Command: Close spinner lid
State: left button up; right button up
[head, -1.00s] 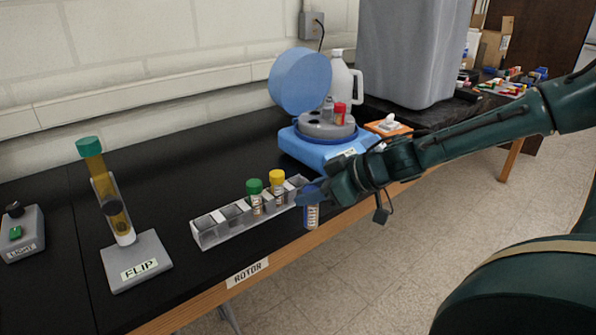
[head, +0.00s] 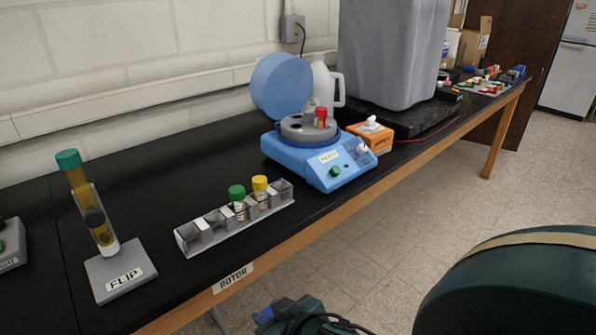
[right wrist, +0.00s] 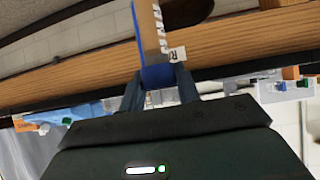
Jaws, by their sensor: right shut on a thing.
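The spinner (head: 318,165) is a blue machine with a label and a green knob on its front, standing on the black bench. Its round blue lid (head: 281,87) stands open, tilted up at the back left. The grey rotor (head: 297,131) is exposed and holds a red-capped tube (head: 321,117). My right gripper (head: 268,314) is low at the bottom of the head view, off the bench front. In the right wrist view it is shut on a blue-capped tube (right wrist: 149,28), held at its blue end. My left gripper is out of view.
A FLIP stand (head: 122,275) with a tall amber tube is at left. An orange tissue box (head: 372,138) stands right of the spinner. A white jug (head: 325,80) is behind it.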

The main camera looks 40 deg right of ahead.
aim_at(309, 123)
jog(key=l+u, duration=0.15)
jog(key=u, duration=0.25)
jog(key=l+u, duration=0.2)
jog(key=u, duration=0.15)
jog(key=k+l+u, duration=0.2)
jog(key=l, duration=0.2)
jog(key=k+l+u, duration=0.25)
jog(key=k+l, duration=0.25)
jog(key=l, duration=0.2)
jog(key=k+l+u, duration=0.1)
jog(key=k+l, duration=0.15)
jog(key=l, duration=0.15)
